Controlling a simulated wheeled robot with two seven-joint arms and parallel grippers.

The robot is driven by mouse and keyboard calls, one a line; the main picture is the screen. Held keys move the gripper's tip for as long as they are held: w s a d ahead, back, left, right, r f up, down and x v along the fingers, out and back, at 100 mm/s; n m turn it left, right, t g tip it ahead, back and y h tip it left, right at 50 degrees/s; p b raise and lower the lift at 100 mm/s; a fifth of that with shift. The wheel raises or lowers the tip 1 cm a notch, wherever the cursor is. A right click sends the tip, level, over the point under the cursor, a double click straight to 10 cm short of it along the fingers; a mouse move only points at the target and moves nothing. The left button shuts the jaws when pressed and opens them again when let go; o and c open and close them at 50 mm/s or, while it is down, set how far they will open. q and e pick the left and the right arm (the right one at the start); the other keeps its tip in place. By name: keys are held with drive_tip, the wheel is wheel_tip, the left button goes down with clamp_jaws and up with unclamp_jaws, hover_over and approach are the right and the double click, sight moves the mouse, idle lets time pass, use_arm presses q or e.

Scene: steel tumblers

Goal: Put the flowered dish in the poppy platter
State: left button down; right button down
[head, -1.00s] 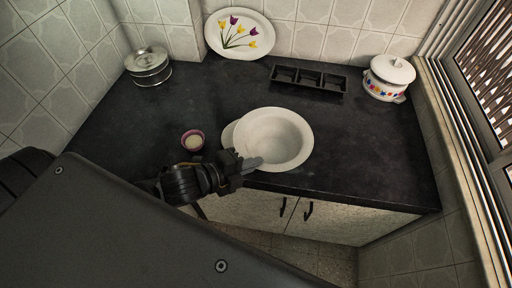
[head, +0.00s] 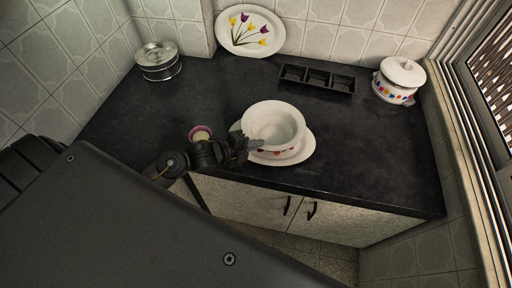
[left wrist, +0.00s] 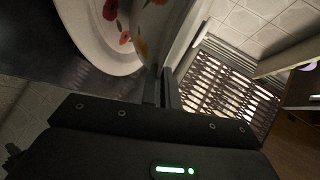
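The flowered dish (head: 272,116) is a deep white bowl with red flowers on its outside. It is upright over the poppy platter (head: 305,151), a white oval plate that shows around its right and lower sides. I cannot tell whether the dish touches the platter. My left gripper (head: 254,145) is shut on the dish's near-left rim. In the left wrist view the dish's flowered wall (left wrist: 153,32) reaches up from the closely spaced fingers, with the platter's red-flowered white surface (left wrist: 92,35) beside it. My right gripper is not in view.
A small pink-rimmed cup (head: 200,132) is just behind my left wrist. A tulip plate (head: 235,44) leans on the back wall. A black compartment tray (head: 318,79), a lidded white pot (head: 397,85) and a steel container (head: 159,64) stand around the dark counter (head: 375,150).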

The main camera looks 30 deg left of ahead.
use_arm(q)
drive_tip(key=shift+f+p, duration=0.3)
drive_tip(key=shift+f, duration=0.8)
drive_tip(key=shift+f, duration=0.1)
drive_tip(key=c, duration=1.7)
unclamp_jaws()
drive_tip(key=shift+s, duration=0.1)
